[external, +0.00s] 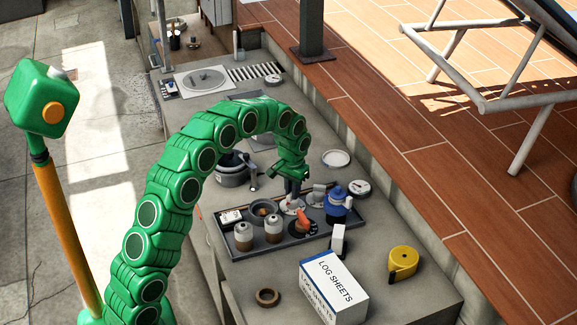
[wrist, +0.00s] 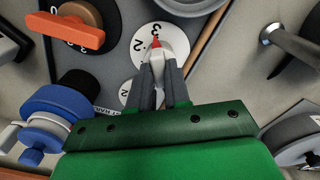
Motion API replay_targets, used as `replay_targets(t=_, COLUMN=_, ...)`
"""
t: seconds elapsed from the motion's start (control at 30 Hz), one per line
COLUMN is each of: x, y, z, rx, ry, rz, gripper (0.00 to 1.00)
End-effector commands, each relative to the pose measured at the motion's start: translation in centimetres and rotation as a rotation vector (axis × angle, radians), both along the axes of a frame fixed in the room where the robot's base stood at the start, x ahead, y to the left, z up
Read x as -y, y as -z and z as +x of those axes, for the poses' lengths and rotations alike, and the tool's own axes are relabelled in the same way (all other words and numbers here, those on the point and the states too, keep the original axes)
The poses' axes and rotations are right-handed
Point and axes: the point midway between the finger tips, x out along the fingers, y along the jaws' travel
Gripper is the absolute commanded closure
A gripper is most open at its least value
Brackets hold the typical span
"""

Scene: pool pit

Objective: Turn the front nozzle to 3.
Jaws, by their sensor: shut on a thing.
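My gripper (external: 291,186) reaches down from above onto a nozzle over a dark tray. In the wrist view my two grey fingers (wrist: 164,88) are shut on the pale nozzle (wrist: 171,37), which has a red tip. It sits on a round white dial (wrist: 140,58) marked with numbers. The red tip points at or very near the 3, with a 2 to its left. A second white dial (wrist: 125,94) with a 2 shows beside my fingers; it is partly covered. In the external view the held nozzle's dial (external: 292,207) shows below my gripper.
An orange-handled knob (wrist: 70,33) and a blue and white fitting (external: 338,208) stand close by on the tray (external: 236,251). A log sheets box (external: 333,285), a yellow tape measure (external: 403,262) and a tape ring (external: 267,297) lie in front. A white dish (external: 336,158) is behind.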

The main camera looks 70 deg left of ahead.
Motion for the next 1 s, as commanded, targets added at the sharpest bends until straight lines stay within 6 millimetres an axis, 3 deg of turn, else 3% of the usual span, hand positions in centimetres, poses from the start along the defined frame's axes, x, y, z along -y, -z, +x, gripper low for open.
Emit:
replay_targets(t=0.57, x=-0.07, y=-0.15, z=0.10, rx=0.004, ry=0.031, rz=0.003, gripper=1.00)
replay_targets(t=0.6, x=-0.07, y=-0.15, z=0.10, rx=0.004, ry=0.031, rz=0.003, gripper=0.79)
replay_targets(t=0.73, x=-0.06, y=-0.12, z=0.07, rx=0.003, ry=0.030, rz=0.002, gripper=0.59)
replay_targets(t=1.0, x=-0.02, y=-0.06, z=0.03, rx=0.002, ry=0.030, rz=0.001, gripper=0.57)
